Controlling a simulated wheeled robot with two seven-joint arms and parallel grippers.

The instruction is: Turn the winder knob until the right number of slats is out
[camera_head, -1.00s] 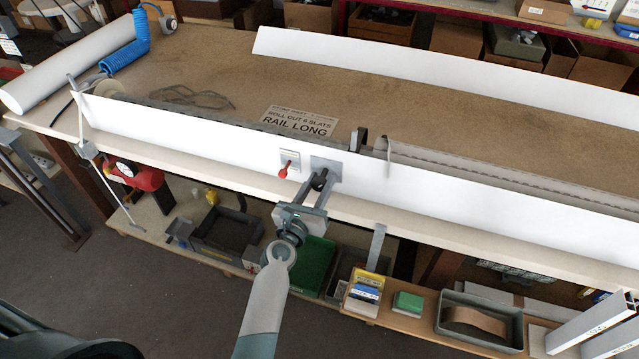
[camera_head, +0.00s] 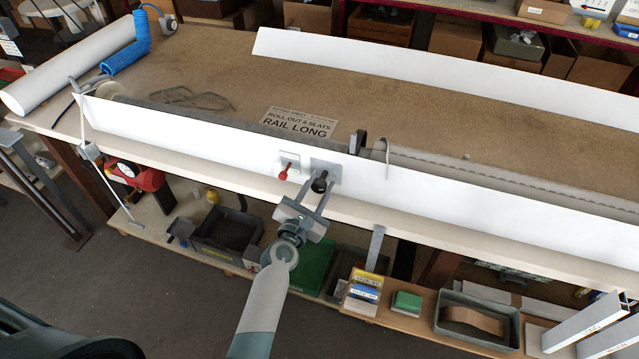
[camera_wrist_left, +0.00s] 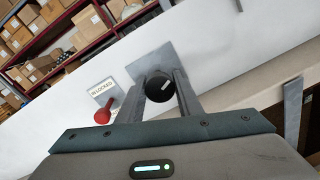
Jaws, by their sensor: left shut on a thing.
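The black winder knob (camera_head: 320,183) sits on a grey plate on the front of the long white rail (camera_head: 220,148). My left gripper (camera_head: 318,188) is shut on the knob. In the left wrist view the knob (camera_wrist_left: 160,86) is between the two fingers. A red lever (camera_head: 285,172) is left of the knob. In the left wrist view a label by the red lever (camera_wrist_left: 103,115) appears to read "IN LOCKED". A card (camera_head: 298,122) on the bench reads "ROLL OUT 6 SLATS, RAIL LONG". Grey slat material (camera_head: 470,166) lies behind the rail at right. My right gripper is not in view.
A white strip (camera_head: 440,75) lies along the back of the bench (camera_head: 215,62). A white roll (camera_head: 70,65) and a blue coiled hose (camera_head: 125,58) are at the left end. Bins and boxes (camera_head: 405,302) stand on the shelf below.

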